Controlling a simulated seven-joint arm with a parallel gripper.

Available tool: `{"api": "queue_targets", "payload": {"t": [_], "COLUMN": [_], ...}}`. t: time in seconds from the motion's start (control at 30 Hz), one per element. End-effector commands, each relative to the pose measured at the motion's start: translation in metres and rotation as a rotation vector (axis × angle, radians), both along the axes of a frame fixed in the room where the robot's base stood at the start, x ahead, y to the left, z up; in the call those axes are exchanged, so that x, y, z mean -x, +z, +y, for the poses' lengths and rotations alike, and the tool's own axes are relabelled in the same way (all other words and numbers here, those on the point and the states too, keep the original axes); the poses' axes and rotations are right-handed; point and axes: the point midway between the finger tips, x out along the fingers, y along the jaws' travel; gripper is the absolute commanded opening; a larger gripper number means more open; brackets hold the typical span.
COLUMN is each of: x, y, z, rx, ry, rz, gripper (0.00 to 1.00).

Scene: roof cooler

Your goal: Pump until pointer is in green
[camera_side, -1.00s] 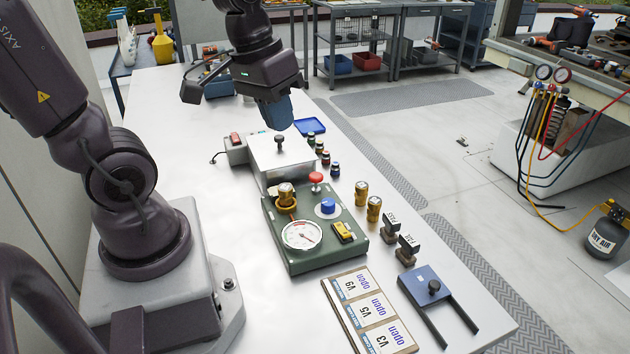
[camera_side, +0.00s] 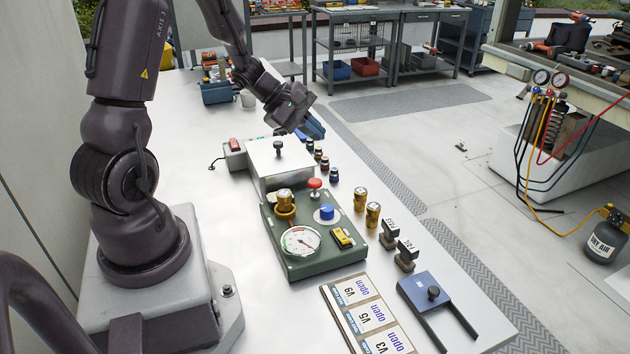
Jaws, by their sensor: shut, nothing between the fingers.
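The green test unit (camera_side: 320,262) stands on the white table. Its round white gauge (camera_side: 301,241) faces up; the pointer is too small to read against the green mark. A red mushroom knob (camera_side: 315,184) stands upright at the unit's back edge. A blue knob (camera_side: 327,212) sits on a white disc, and a brass fitting (camera_side: 285,199) sits at the left. Which of these is the pump is not certain.
A silver box (camera_side: 281,160) with a black knob stands behind the unit. Small dark bottles (camera_side: 324,164), brass cylinders (camera_side: 373,214) and stamps (camera_side: 405,255) line the right edge. A card board (camera_side: 367,317) and blue fork-shaped piece (camera_side: 433,293) lie in front.

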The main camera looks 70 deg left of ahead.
Motion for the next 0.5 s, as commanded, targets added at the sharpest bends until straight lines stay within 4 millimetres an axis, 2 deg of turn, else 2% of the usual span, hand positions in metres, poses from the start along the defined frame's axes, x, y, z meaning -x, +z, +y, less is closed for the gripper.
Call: {"api": "queue_targets", "payload": {"t": [0.33, 0.5], "x": [0.000, 0.000], "y": [-0.002, -0.015], "z": [-0.001, -0.001], "rx": [-0.001, 0.002], "ry": [-0.002, -0.003], "rz": [0.001, 0.002], "gripper": [0.00, 0.00]}}
